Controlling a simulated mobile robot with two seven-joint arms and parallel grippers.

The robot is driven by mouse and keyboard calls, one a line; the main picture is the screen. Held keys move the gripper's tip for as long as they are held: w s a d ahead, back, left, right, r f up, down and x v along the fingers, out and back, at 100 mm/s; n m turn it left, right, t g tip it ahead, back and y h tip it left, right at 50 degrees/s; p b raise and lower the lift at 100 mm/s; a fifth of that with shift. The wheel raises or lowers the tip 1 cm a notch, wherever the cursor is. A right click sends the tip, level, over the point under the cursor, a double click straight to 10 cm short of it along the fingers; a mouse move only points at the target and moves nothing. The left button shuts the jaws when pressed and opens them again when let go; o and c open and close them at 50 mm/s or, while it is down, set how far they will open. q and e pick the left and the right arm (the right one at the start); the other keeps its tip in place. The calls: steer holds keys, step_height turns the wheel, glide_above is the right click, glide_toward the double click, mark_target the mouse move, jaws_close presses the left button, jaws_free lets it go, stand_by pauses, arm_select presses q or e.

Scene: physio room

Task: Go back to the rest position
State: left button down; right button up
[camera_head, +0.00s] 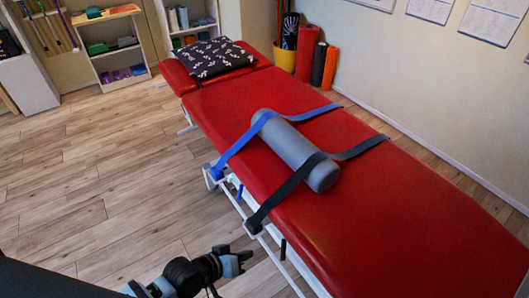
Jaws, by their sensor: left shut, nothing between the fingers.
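My left gripper (239,262) is at the bottom of the head view, over the wooden floor beside the near long edge of the red treatment table (400,220). It is shut and empty, apart from the table and the things on it. My right gripper is not in the picture. On the table lies a grey bolster (295,148), with a blue strap (238,143) across its far end and a black strap (290,183) across its near end. Both straps hang over the table's left edge.
A patterned dark pillow (215,58) lies at the table's head end. Rolled mats (318,63) stand against the wall behind. Shelves (115,45) and a white cabinet (28,85) stand at the back left. The wooden floor (100,190) left of the table is clear.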

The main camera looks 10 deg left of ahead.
arm_select(q)
steer(key=s+a+f+m+y, duration=0.1)
steer(key=s+a, duration=0.3)
steer(key=s, duration=0.6)
steer(key=s+a+f+m+y, duration=0.1)
steer(key=s+a+f+y, duration=0.2)
steer(key=s, duration=0.7)
steer(key=shift+s+a+m+y+p, duration=0.4)
steer(key=shift+a, duration=0.05)
